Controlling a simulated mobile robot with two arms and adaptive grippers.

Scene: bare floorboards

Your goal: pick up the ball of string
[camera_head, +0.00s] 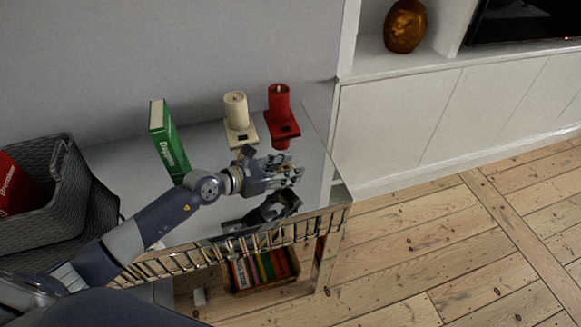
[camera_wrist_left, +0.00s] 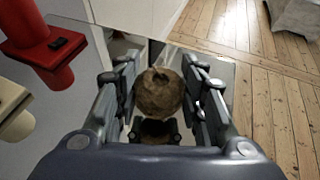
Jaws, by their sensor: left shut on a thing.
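The ball of string (camera_wrist_left: 158,93) is brown and round. In the left wrist view it sits between the two fingers of my left gripper (camera_wrist_left: 160,95), which is shut on it. In the head view my left gripper (camera_head: 288,172) is over the right part of a glossy, mirror-like table top (camera_head: 222,150), and the ball cannot be made out there between the fingers. A dark reflection of the gripper shows in the table top below it. My right gripper is not in view.
A red candle (camera_head: 279,102) and a cream candle (camera_head: 236,110) on holders stand behind the gripper. A green book (camera_head: 164,140) stands upright to the left. A grey basket (camera_head: 85,205) is at the far left. Open floorboards (camera_head: 430,240) lie to the right.

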